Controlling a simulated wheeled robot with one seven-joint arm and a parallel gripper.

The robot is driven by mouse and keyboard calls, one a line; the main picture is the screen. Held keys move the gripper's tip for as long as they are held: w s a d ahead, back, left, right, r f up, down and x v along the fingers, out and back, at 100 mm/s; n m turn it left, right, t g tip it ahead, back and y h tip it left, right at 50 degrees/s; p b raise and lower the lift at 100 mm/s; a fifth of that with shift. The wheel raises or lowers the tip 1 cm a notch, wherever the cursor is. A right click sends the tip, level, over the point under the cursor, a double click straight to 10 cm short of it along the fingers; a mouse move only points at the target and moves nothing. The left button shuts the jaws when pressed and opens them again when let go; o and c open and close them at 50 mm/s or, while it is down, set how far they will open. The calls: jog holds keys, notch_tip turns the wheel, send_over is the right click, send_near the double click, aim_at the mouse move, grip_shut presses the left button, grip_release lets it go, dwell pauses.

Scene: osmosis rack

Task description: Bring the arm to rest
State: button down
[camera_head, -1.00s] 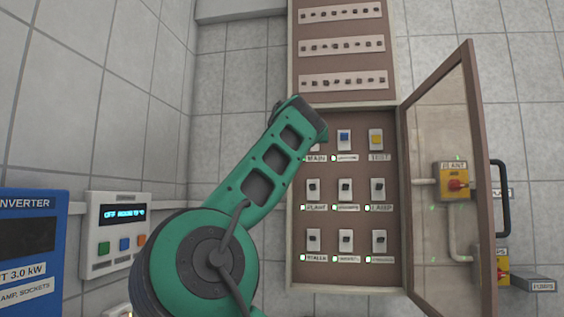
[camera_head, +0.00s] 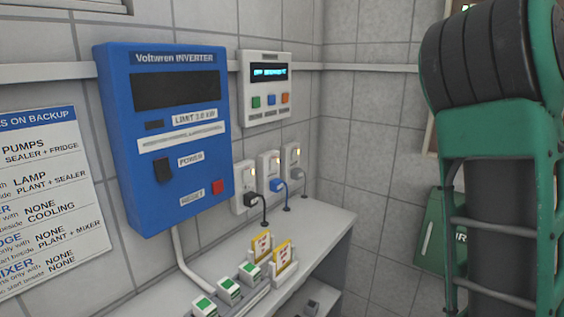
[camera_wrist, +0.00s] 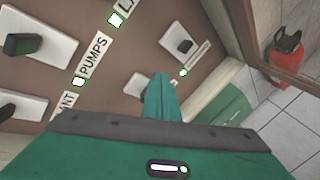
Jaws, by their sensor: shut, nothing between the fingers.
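My gripper (camera_wrist: 162,90) shows in the wrist view as green fingers pressed together, with nothing between them. It is in front of a brown switch panel (camera_wrist: 130,75), which shows tilted. White plates with dark switches (camera_wrist: 22,44) sit on the panel, beside labels such as PUMPS (camera_wrist: 94,56) and small lit green lamps. I cannot tell whether the fingertips touch the panel. In the head view, my green arm stands upright along the right edge, and my gripper is out of that picture.
A blue inverter (camera_head: 165,185) and a white control box (camera_head: 267,105) hang on the left wall. Sockets with plugs (camera_head: 270,180) sit above a grey counter (camera_head: 325,235). A red object with a black top (camera_wrist: 284,55) stands beyond the panel's frame (camera_wrist: 235,30).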

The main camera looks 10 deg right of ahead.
jog(key=s+a+f+m+g+y, duration=0.1)
jog(key=s+f+m+y, duration=0.15)
jog(key=f, duration=0.55)
jog(key=s+a+f+m+g+y, duration=0.1)
jog(key=f+m, duration=0.2)
jog(key=f, duration=0.4)
jog(key=s+a+f+m+y, duration=0.3)
jog(key=s+a+f+m, duration=0.1)
jog(key=a+f, duration=0.5)
jog(key=s+a+f+m+g+y, duration=0.1)
jog(key=s+a+f+m, duration=0.2)
jog(key=s+a, duration=0.4)
jog(key=s+a+f+m+g+y, duration=0.1)
jog(key=s+a+f+m+g, duration=0.1)
jog(key=s+a+f+m, duration=0.2)
jog(key=s+a+f+m+g+y, duration=0.2)
jog(key=s+a, duration=0.7)
jog(key=a, duration=0.7)
jog(key=shift+s+a+f+m, duration=0.15)
jog(key=shift+s+f+m, duration=0.25)
jog(key=shift+f+m, duration=0.45)
jog(key=shift+w+f, duration=0.2)
jog(key=shift+w, duration=0.45)
